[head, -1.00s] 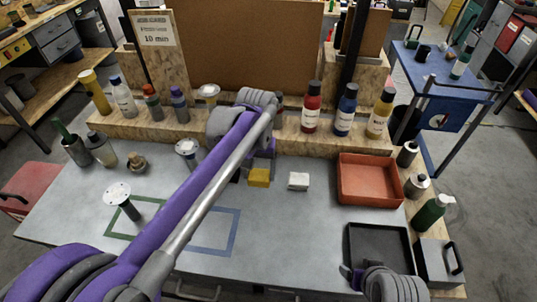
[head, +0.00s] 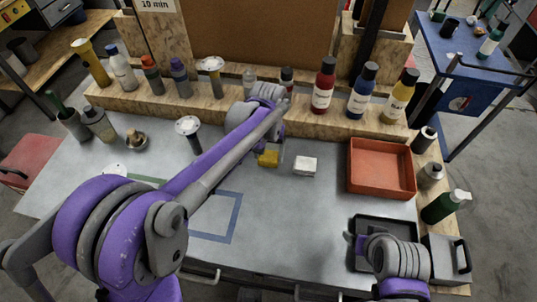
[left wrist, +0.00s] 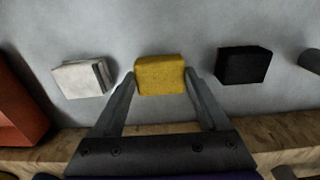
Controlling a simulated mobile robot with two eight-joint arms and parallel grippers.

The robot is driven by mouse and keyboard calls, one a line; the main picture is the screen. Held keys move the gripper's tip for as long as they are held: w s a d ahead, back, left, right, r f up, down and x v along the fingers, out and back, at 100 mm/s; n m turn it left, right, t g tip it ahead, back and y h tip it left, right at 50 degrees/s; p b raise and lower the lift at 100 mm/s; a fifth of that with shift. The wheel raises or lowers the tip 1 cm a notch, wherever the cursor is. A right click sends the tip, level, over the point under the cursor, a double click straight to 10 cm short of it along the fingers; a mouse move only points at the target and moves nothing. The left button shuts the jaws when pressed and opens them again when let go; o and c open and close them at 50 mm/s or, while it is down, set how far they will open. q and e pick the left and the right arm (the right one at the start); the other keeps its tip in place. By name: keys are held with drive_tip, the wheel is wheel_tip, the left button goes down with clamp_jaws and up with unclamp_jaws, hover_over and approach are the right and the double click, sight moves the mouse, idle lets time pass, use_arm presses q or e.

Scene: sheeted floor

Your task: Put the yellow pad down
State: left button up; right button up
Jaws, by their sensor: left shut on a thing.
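The yellow pad (head: 268,158) is a small block at the middle of the grey worktop, left of a white pad (head: 305,166). My left gripper (head: 267,152) reaches it from the left arm. In the left wrist view, the two fingers are shut on the sides of the yellow pad (left wrist: 160,75), near the tabletop. I cannot tell whether its underside touches the table. A black pad (left wrist: 244,65) lies on its other side, apart from it. My right gripper (head: 352,242) is over the left edge of the black tray (head: 365,222); its jaws are unclear.
An orange tray (head: 381,190) stands to the right. A wooden ledge (head: 225,106) with several bottles runs along the back. A blue outlined square (head: 237,217) is marked on the worktop, left of the middle. The worktop in front of the pads is clear.

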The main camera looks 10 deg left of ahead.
sight(269, 156)
use_arm(q)
drive_tip(key=shift+f, duration=0.4)
drive_tip(key=shift+f, duration=0.15)
drive_tip(key=o, duration=1.1)
wheel_tip(269, 156, up, 12)
drive_tip(key=s+a+f+t, duration=0.1)
drive_tip(key=s+a+f, duration=0.2)
drive_tip(key=s, duration=0.3)
drive_tip(key=s+a+f+t, duration=0.2)
drive_tip(key=s+f, duration=0.1)
drive_tip(key=s, duration=0.4)
drive_tip(key=s+a+f+t+p, duration=0.1)
drive_tip(key=s+a+f+t, duration=0.1)
drive_tip(key=s, duration=0.5)
drive_tip(key=shift+s+a+f, duration=0.15)
drive_tip(key=shift+a+f, duration=0.05)
drive_tip(key=shift+a, duration=0.2)
drive_tip(key=shift+s+a+f, duration=0.1)
drive_tip(key=shift+a+f, duration=0.1)
drive_tip(key=shift+a, duration=0.2)
